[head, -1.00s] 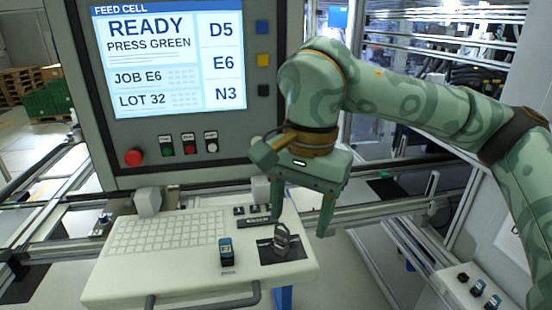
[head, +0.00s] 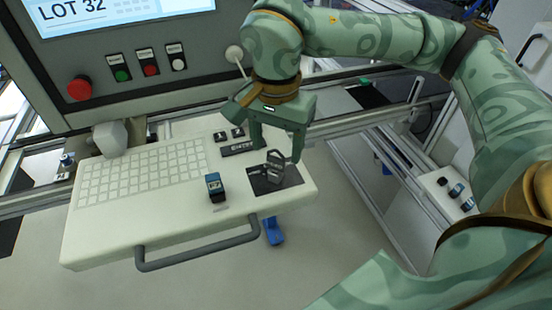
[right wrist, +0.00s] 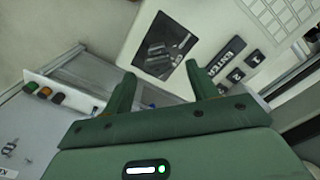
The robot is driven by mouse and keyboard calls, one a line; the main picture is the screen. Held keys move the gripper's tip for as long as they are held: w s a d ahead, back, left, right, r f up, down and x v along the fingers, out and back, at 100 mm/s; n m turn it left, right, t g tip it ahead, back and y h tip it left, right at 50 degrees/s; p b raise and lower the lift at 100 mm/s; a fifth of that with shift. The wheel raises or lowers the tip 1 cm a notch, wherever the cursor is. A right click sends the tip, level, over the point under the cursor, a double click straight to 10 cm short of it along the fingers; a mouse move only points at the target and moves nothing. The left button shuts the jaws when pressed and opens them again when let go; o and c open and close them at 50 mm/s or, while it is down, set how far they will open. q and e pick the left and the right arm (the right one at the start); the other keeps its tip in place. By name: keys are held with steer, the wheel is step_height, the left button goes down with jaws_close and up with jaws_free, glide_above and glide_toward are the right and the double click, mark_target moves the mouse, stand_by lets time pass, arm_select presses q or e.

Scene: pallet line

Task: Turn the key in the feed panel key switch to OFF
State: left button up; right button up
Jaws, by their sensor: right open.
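The key (head: 275,160) is grey with a looped bow and stands up from the key switch on a dark plate (head: 290,180), at the right end of the white panel. In the right wrist view the dark plate (right wrist: 151,62) lies just beyond my fingertips, with the grey key (right wrist: 158,48) on it. In the right wrist view the gap between the fingers (right wrist: 160,74) is empty. My left gripper is not in view.
A small blue-topped device (head: 214,187) stands left of the plate. Black ENTER keys (head: 240,147) and a keypad (head: 140,172) lie behind and left. A grey handle (head: 200,252) runs along the front edge. The screen housing (head: 140,60) with buttons stands behind.

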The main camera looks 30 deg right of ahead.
mark_target(275, 167)
step_height(275, 167, down, 4)
steer(key=shift+s+f, duration=0.1)
steer(key=shift+s, duration=0.05)
steer(key=shift+f, duration=0.5)
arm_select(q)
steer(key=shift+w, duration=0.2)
arm_select(e)
steer(key=c, duration=1)
steer(key=n+p, duration=0.2)
steer(key=n, duration=0.1)
steer(key=shift+r, duration=0.2)
steer(key=shift+c, duration=0.2)
steer(key=n+p, duration=0.2)
steer(key=n, duration=0.3)
steer(key=shift+a+n, duration=0.15)
steer(key=shift+n, duration=0.25)
steer(key=o, duration=1.5)
steer(key=shift+f, duration=0.15)
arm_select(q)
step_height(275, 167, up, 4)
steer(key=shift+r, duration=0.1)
